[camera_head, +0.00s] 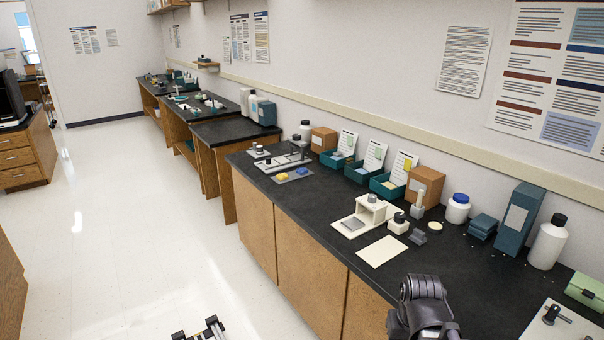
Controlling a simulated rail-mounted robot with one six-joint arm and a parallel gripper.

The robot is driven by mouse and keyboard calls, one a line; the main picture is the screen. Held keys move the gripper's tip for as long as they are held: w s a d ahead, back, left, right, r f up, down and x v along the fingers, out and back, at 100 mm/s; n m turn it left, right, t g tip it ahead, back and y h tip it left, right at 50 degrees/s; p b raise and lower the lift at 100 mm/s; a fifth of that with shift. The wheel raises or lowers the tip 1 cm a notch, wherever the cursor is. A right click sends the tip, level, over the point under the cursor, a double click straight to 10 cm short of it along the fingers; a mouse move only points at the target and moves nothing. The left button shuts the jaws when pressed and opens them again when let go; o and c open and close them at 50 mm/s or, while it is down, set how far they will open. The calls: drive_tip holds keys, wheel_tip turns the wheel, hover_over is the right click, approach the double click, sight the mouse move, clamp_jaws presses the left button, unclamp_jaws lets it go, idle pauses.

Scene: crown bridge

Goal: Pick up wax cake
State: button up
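A small round cream disc (435,226), which looks like the wax cake, lies flat on the black countertop (350,262). It sits to the right of a small grey block and left of a white jar with a blue lid. Nothing touches it. A dark jointed part of my arm (424,300) shows at the bottom, over the front edge of the counter, below and apart from the disc. I make out no gripper fingers in this view.
Near the disc are a grey block (418,237), a cream pot with a dark knob (398,225), a cream stand (362,212), a pale sheet (382,251) and a blue-lidded jar (457,210). Teal boxes (482,227) stand to the right. Bare counter lies in front of the disc.

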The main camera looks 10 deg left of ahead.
drive_tip(key=shift+o, duration=0.2)
drive_tip(key=o, duration=0.8)
drive_tip(key=shift+o, duration=0.2)
